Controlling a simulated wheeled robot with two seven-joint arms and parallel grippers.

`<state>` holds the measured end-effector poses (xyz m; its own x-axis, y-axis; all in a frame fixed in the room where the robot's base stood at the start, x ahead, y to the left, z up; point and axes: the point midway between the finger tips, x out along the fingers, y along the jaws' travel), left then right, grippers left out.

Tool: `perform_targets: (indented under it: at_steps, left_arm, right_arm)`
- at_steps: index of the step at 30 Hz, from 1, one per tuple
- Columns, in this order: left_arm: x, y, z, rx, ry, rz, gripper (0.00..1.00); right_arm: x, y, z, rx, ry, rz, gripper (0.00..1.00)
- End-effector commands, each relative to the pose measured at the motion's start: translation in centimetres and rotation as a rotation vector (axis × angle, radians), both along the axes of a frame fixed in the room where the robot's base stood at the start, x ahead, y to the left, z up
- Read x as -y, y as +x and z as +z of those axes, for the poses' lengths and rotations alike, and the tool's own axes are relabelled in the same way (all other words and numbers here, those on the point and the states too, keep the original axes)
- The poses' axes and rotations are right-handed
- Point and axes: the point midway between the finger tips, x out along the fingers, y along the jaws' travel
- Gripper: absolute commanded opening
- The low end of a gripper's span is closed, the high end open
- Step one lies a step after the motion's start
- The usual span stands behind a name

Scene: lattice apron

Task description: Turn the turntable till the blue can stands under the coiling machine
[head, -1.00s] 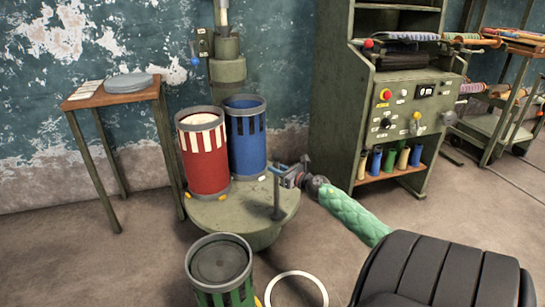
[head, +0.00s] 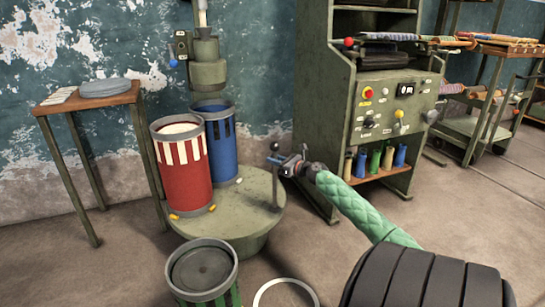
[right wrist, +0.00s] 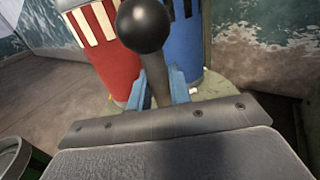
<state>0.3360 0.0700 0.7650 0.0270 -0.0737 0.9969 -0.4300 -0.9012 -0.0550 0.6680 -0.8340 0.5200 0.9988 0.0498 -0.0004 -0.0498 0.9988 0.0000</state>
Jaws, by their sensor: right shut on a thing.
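The round green turntable (head: 245,222) carries a red can (head: 183,175) at its front left and a blue can (head: 221,150) behind it, partly hidden by the red one. The coiling machine (head: 207,74) hangs above, its head just over the blue can's rim in the picture; exact alignment is unclear. An upright handle post (head: 276,193) with a dark ball knob stands at the turntable's right edge. My right gripper (head: 280,161) is shut on this post below the knob; its blue fingers (right wrist: 160,88) flank it in the right wrist view. My left gripper is not in view.
A green can (head: 202,272) and a white ring (head: 286,293) are on the floor in front. A small table (head: 100,98) stands left, and a control cabinet (head: 330,120) stands close behind my right gripper. Open floor lies at the lower left.

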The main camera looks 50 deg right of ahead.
Motion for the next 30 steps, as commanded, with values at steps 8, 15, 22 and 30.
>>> perform_targets:
  at_steps: [8,15,22,30]
  left_arm:
    - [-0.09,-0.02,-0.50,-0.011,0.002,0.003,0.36]
    - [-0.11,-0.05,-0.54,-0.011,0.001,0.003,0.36]
    - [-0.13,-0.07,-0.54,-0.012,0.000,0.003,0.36]
    - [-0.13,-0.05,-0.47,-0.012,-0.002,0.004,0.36]
  right_arm:
    - [0.61,0.15,0.08,0.001,-0.001,-0.002,0.00]
    - [0.82,0.14,0.21,0.003,-0.001,-0.006,0.00]
    - [0.87,0.14,0.29,0.003,-0.002,-0.007,0.39]
    - [0.63,0.08,0.10,0.001,0.000,-0.002,0.39]
